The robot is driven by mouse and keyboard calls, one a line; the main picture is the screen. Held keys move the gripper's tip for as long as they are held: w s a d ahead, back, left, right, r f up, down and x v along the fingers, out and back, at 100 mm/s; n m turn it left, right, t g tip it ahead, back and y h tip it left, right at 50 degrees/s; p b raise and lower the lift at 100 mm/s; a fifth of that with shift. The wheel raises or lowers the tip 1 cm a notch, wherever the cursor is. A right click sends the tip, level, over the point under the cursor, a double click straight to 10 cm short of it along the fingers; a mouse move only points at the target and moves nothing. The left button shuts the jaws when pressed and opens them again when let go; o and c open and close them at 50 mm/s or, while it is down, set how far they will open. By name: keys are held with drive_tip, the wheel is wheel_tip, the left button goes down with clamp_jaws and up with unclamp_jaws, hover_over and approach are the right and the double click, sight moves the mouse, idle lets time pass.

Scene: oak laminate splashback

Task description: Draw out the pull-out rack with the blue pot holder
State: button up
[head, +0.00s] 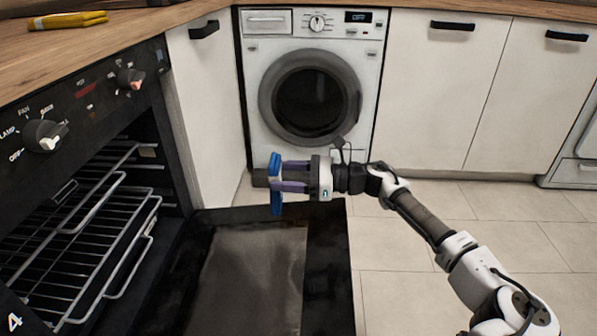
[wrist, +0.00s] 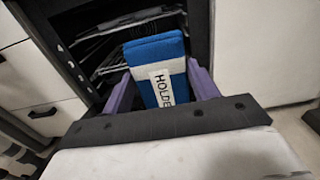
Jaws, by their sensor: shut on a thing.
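My gripper (head: 292,177) is shut on the blue pot holder (head: 276,184), above the lowered oven door (head: 327,265). In the wrist view the blue pot holder (wrist: 150,52) sits between the purple fingers of my gripper (wrist: 158,80); a white label reads "HOLDE", its end cut off. The wire pull-out rack (head: 118,240) is inside the open oven at the left of the head view, apart from the pot holder. The rack also shows beyond the pot holder in the wrist view (wrist: 121,24).
The oven's control panel (head: 85,97) overhangs the opening. A yellow folded cloth (head: 67,20) lies on the wooden counter. A washing machine (head: 312,92) and white cabinets (head: 440,90) stand behind. The tiled floor (head: 410,300) right of the door is clear.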

drive_tip(key=w+a+f+p, duration=0.1)
drive_tip(key=a, duration=1)
drive_tip(key=w+a+f+p, duration=0.1)
drive_tip(key=w+a, duration=0.1)
drive_tip(key=a, duration=1)
drive_tip(key=w+a+f+p, duration=0.1)
drive_tip(key=w+a, duration=0.1)
drive_tip(key=a, duration=0.9)
drive_tip(key=shift+a+f, duration=0.25)
drive_tip(key=shift+f, duration=0.05)
drive_tip(key=shift+f+b, duration=0.65)
drive_tip(key=shift+f, duration=0.4)
drive_tip(key=s+d, duration=0.2)
drive_tip(key=d, duration=1.4)
drive_tip(key=shift+s+d, duration=0.25)
drive_tip(key=shift+d, duration=0.15)
idle(0.4)
drive_tip(key=shift+b, duration=0.3)
